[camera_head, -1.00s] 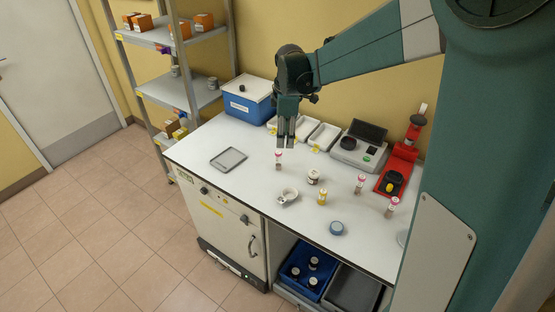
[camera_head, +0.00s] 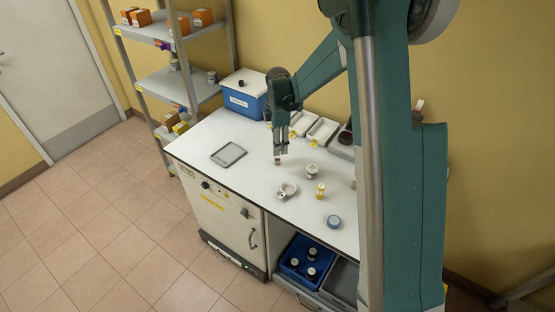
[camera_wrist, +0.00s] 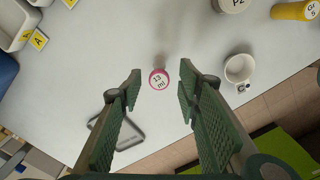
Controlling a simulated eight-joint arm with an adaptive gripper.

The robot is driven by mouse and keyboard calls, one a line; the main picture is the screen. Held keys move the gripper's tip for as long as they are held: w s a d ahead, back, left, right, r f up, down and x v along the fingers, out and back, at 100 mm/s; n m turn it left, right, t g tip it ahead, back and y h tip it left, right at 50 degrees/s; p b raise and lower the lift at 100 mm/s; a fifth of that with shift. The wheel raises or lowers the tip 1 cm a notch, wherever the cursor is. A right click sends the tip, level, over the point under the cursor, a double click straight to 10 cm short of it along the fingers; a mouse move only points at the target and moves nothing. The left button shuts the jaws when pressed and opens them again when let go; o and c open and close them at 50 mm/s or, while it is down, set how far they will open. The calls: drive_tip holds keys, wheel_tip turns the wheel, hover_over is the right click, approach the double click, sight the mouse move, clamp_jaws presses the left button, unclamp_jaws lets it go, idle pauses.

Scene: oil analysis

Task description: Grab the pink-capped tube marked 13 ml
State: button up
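The pink-capped tube (camera_head: 278,161) stands upright on the white bench. In the wrist view I look down on its round cap (camera_wrist: 159,79), which has a pink rim and a white top reading 13 ml. My gripper (camera_head: 281,150) is directly above the tube and points down. In the wrist view my gripper (camera_wrist: 162,92) is open, with the cap showing in the gap between its two green padded fingers. The fingers are apart from the cap on both sides. In the head view the fingers hide the tube's upper part.
A grey tray (camera_head: 228,155) lies to the left. A blue box (camera_head: 246,96) and white trays (camera_head: 321,131) line the back. A blue round item (camera_head: 334,221) is near the front edge.

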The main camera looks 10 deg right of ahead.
sight(278, 158)
drive_tip(key=shift+f, duration=0.15)
drive_tip(key=shift+f, duration=1.25)
drive_tip(key=shift+f, duration=2.6)
drive_tip(key=c, duration=0.8)
